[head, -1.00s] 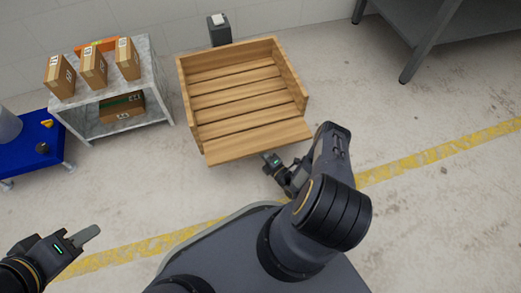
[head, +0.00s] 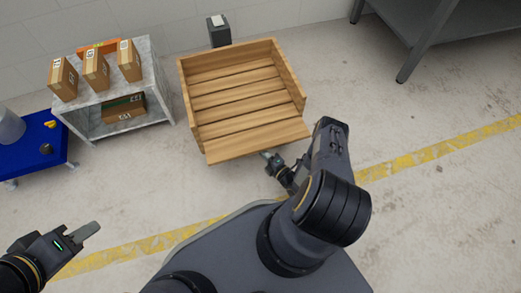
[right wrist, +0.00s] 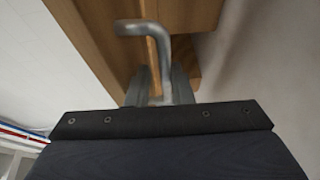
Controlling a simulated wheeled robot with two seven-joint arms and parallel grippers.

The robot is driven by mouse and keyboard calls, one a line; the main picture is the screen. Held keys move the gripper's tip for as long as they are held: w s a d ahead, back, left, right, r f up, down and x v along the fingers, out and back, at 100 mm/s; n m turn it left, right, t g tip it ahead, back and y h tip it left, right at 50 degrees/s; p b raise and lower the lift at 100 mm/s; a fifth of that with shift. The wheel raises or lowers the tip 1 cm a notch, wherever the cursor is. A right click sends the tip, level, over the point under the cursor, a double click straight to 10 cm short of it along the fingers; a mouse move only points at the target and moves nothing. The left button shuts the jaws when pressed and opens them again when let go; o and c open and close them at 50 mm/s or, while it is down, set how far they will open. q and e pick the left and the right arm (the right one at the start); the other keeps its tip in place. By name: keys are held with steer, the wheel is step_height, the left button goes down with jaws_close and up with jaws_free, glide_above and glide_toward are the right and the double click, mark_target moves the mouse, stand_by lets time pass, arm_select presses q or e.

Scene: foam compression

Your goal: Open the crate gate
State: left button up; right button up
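The wooden crate (head: 240,92) stands on the floor at the upper middle of the head view. The front board (head: 258,141), its gate, faces me; I cannot tell its exact tilt. My right gripper (head: 267,156) is at the lower front of this board. In the right wrist view a bent grey metal handle (right wrist: 155,38) stands out before the wood (right wrist: 100,45). The fingers of my right gripper (right wrist: 160,90) lie on both sides of the handle and appear shut on it. My left gripper (head: 92,230) is far from the crate, seen side-on.
A grey shelf (head: 160,98) with several cardboard boxes stands left of the crate. A blue cart (head: 22,158) is further left. A dark bin (head: 219,36) stands behind the crate by the wall. A grey table (head: 412,62) is at the upper right. The floor right of the crate is clear.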

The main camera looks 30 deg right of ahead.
steer(key=s+p, duration=0.1)
steer(key=s, duration=0.5)
steer(key=shift+d, duration=0.45)
steer(key=shift+s+r, duration=0.1)
